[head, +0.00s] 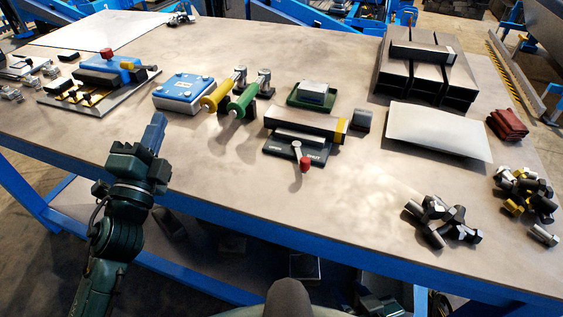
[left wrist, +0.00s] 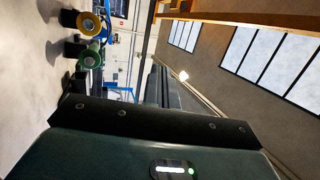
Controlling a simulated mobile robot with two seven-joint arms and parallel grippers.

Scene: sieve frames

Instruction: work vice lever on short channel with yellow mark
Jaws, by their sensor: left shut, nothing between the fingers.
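A dark vice (head: 283,148) with a base plate stands at the middle front of the table in the head view. A short dark channel (head: 300,122) lies along its top, with a yellow mark (head: 341,130) around its right end. The vice lever (head: 298,151) points toward the front edge and ends in a red knob (head: 305,164). My left gripper (head: 158,119) is shut and empty, well to the left of the vice, near the table's front edge. The vice does not show in the left wrist view. My right gripper is not in view.
Yellow-handled (head: 217,97) and green-handled (head: 243,101) tools and a blue box (head: 183,92) stand between my left gripper and the vice's far side. A dark block (head: 361,120) sits right of the channel. Loose metal parts (head: 440,218) lie at right. The table in front of the vice is clear.

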